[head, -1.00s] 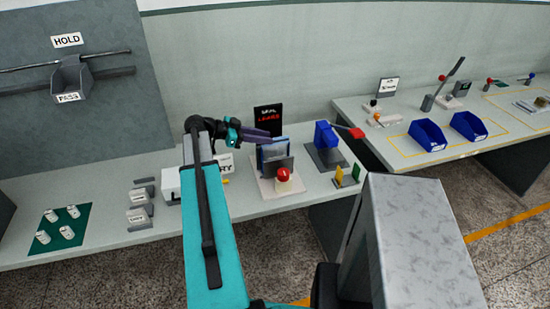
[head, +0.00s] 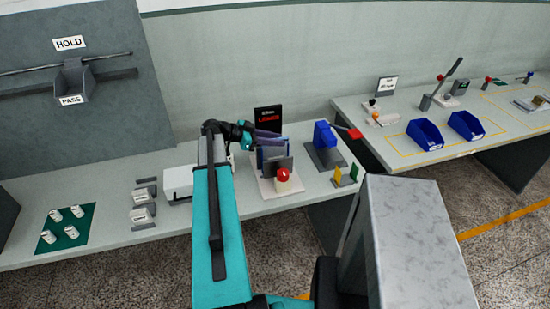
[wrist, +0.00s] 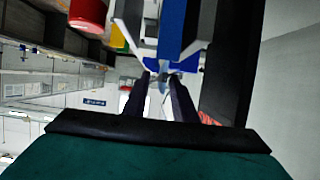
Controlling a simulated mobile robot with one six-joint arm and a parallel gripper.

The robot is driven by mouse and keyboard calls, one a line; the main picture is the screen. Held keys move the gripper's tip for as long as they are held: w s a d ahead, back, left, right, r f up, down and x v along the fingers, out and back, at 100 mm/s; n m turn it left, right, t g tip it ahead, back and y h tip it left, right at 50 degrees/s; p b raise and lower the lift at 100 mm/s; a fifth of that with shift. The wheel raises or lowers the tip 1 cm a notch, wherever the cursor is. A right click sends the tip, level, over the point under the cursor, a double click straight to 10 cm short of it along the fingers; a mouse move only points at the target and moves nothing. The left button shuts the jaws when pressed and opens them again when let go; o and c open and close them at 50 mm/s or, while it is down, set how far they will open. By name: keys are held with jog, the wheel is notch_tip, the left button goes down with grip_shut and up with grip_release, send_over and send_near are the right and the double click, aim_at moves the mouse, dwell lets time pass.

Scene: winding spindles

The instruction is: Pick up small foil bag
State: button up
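I cannot make out a small foil bag for certain in either view. My gripper (head: 268,140) is over the leak-test fixture (head: 268,188), close to its upright blue and grey plates (head: 274,157). In the wrist view the two dark fingers of my gripper (wrist: 163,80) stand apart with a gap between them, pointing at a blue upright part (wrist: 172,30) of the fixture. A small pale bluish piece shows in the gap between the fingertips; I cannot tell what it is or whether they touch it. My arm hides part of the bench.
A red button (head: 283,175) stands at the fixture's front, with a black LEAKS sign (head: 268,120) behind. A blue device (head: 324,138) with a red handle is to the right. A white box (head: 178,182) is left, and a green mat (head: 47,242) holds several white cylinders.

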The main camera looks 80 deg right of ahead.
grip_shut()
dwell(0.3)
jog(key=shift+r, duration=0.25)
notch_tip(320, 180, up, 18)
jog(key=b, duration=0.6)
jog(key=shift+f, duration=0.2)
dwell(0.7)
